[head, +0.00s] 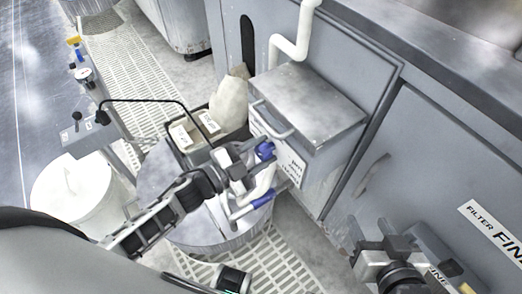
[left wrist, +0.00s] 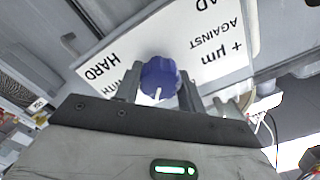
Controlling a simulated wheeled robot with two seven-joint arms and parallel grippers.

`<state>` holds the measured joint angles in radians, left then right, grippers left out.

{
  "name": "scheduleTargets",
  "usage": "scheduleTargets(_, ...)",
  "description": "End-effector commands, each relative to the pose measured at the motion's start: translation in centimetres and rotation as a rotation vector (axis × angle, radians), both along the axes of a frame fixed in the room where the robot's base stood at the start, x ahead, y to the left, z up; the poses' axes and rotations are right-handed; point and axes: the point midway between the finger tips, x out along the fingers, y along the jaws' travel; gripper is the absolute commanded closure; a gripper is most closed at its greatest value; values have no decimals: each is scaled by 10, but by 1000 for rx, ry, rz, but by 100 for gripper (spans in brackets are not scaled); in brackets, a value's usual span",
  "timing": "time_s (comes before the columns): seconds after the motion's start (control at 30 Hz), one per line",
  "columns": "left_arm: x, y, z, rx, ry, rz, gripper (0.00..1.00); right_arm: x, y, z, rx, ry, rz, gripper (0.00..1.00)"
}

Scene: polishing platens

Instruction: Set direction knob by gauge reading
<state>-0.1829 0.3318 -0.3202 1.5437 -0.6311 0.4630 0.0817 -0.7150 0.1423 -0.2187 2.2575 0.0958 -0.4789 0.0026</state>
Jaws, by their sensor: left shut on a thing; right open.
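The blue direction knob (head: 265,150) is on the front of a grey box at the cabinet, by a white label plate (head: 291,172). In the left wrist view the knob (left wrist: 160,76) has a white pointer line toward the bottom of the picture. The plate (left wrist: 190,45) reads "+ µm", "AGAINST", "WITH" and "HARD" upside down. My left gripper (head: 256,158) is shut on the knob, with a finger on each side (left wrist: 160,88). A small round gauge (head: 84,75) stands at the far left; its reading is too small to tell. My right gripper (head: 372,247) is open and empty.
A white pipe with a blue end (head: 262,199) stands below my left gripper. A white lidded bucket (head: 70,190) is at left. A cabinet door handle (head: 374,172) is near my right gripper.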

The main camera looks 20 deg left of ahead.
Motion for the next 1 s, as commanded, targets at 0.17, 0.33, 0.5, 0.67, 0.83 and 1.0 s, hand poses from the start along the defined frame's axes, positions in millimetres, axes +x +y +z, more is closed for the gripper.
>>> scheduleTargets(0.17, -1, 1, -1, 29, -21, 0, 84, 0, 0, 0, -1, 0, 0, 50)
scheduleTargets(0.33, -1, 1, -1, 38, -28, 0, 84, 0, 0, 0, -1, -1, 0, 50)
scheduleTargets(0.5, -1, 1, -1, 39, -28, 1, 84, 0, 0, 1, 0, -2, 0, 50)
scheduleTargets(0.67, -1, 1, -1, 39, -28, 1, 47, 0, 0, 1, 0, -2, 0, 50)
scheduleTargets(0.83, 0, 1, -1, 37, -27, 0, 39, 0, 0, 1, 0, -3, 1, 50)
scheduleTargets(1.0, 0, 0, 0, 36, -27, 1, 39, 0, 0, 1, 1, -3, 0, 50)
